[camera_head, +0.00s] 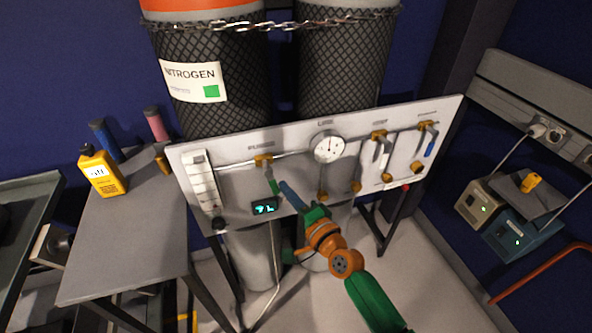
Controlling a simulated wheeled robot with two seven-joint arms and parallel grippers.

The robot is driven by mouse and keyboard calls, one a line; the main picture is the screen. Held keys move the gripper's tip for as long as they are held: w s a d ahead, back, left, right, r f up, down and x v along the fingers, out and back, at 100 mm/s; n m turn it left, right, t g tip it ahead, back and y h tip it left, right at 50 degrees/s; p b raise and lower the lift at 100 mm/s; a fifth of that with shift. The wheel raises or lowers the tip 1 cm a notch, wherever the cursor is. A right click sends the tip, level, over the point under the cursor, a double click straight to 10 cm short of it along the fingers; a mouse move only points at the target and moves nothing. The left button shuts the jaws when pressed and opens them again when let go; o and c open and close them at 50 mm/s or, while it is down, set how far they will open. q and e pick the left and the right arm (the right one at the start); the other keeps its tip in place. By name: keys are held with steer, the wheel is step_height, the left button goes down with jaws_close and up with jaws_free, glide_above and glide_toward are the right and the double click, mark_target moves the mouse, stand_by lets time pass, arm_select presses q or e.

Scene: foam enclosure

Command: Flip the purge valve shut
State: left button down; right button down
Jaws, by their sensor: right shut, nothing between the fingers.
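The purge valve (263,160) appears to be the brass valve at the left of the white panel; the label above it is too small to read surely. Its green lever (272,186) points down from the pipe, tilted slightly right. My right gripper (284,187) reaches in from the lower right, its blue fingers shut and empty. The fingertips are just right of the lever's lower end; I cannot tell whether they touch it. My left gripper is not in view.
The panel (235,190) also carries a round gauge (328,147), a small display (265,207) and more valves (379,136) to the right. Chained cylinders (205,80) stand behind it.

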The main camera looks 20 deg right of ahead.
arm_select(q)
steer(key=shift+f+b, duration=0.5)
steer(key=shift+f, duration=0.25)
arm_select(e)
steer(key=shift+a+f+m, duration=0.25)
steer(key=shift+a+m, duration=0.15)
steer(key=shift+m, duration=0.3)
